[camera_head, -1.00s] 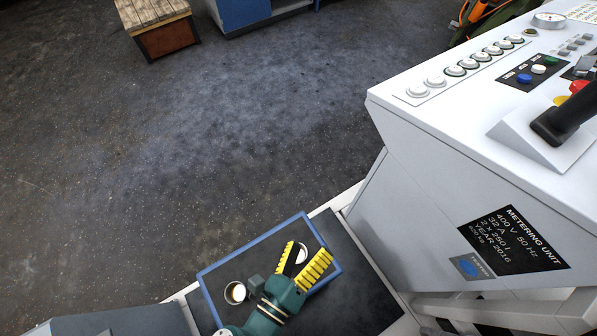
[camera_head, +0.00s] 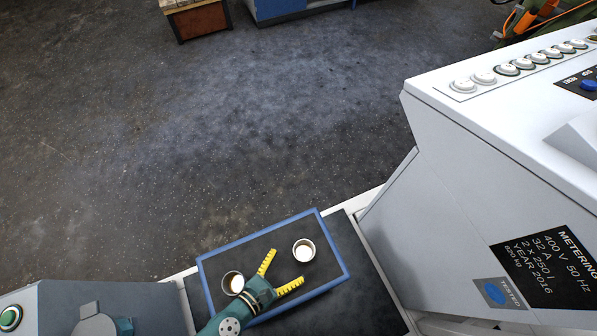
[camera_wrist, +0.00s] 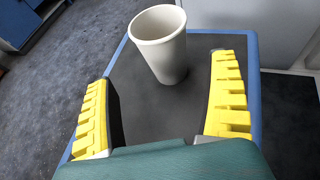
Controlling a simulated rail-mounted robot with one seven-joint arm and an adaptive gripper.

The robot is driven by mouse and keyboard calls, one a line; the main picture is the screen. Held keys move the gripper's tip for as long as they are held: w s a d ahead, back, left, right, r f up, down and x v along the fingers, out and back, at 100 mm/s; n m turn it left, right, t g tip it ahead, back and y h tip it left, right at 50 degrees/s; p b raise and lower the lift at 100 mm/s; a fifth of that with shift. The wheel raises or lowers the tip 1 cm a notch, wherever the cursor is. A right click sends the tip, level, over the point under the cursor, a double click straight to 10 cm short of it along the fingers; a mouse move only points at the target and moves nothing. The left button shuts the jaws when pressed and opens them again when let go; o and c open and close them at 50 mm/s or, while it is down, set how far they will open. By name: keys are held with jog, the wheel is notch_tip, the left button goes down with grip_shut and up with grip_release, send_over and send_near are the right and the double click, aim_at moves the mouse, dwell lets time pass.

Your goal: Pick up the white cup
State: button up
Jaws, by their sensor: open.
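A white cup (camera_head: 304,250) stands upright on the right part of a blue-rimmed tray (camera_head: 331,238). It also shows in the wrist view (camera_wrist: 160,50), just ahead of the fingers and roughly centred between their tips. My gripper (camera_head: 287,266) is open and empty, low over the tray, with its yellow fingers pointing towards this cup. The fingers (camera_wrist: 161,68) stand apart on either side in the wrist view and do not touch the cup. A second cup (camera_head: 233,283) with a pale inside stands at the tray's left, close beside my gripper.
A grey metering unit (camera_head: 430,210) rises to the right of the tray. A grey cabinet (camera_head: 60,300) stands at the lower left. Dark open floor (camera_head: 200,130) lies beyond the tray. The tray's surface around the white cup is clear.

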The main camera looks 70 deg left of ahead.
aim_at(304, 254)
jog(key=shift+x, duration=1.25)
jog(key=x, duration=0.5)
jog(key=shift+w+d+f, duration=0.25)
jog(key=shift+d+f, duration=0.05)
jog(key=shift+f, duration=0.05)
jog(key=shift+s, duration=0.15)
jog(key=c, duration=1)
